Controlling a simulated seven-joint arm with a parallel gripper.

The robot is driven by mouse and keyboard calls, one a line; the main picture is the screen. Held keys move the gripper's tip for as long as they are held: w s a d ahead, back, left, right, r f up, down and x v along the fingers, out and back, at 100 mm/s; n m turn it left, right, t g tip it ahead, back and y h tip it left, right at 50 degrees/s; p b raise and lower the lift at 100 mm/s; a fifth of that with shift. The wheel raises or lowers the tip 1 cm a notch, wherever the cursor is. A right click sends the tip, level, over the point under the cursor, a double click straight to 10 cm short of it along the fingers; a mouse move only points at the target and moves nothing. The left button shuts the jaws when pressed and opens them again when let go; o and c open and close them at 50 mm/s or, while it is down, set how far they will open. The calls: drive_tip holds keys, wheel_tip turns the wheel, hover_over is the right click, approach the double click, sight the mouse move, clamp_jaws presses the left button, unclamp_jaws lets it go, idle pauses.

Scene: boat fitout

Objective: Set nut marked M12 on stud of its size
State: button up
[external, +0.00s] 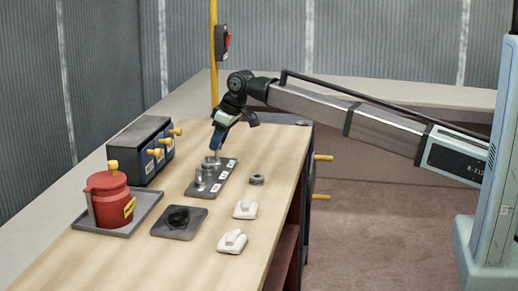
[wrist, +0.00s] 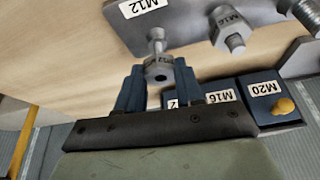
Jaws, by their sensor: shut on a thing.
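My gripper (wrist: 158,72) is shut on a small grey nut (wrist: 158,66), held between its blue fingers. The nut's marking is partly legible and seems to read M12. A thin stud (wrist: 156,42) by the M12 label (wrist: 142,6) on the grey stud plate (wrist: 185,12) points at the nut. The nut is at the stud's free end; I cannot tell whether it is around the stud or only touching. In the external view my gripper (external: 216,150) points down over the far end of the stud plate (external: 199,191). The nut is too small to make out there.
A thicker stud carries an M16 nut (wrist: 233,42). A loose grey nut (external: 257,180) lies right of the plate. Two white blocks (external: 245,210) (external: 232,242), a dark tray (external: 164,232), a red pot (external: 108,200) and a labelled drawer box (external: 138,138) stand around.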

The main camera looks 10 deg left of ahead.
drive_tip(key=shift+f, duration=0.4)
drive_tip(key=o, duration=1.1)
drive_tip(key=shift+r, duration=0.1)
drive_tip(key=shift+r, duration=3.45)
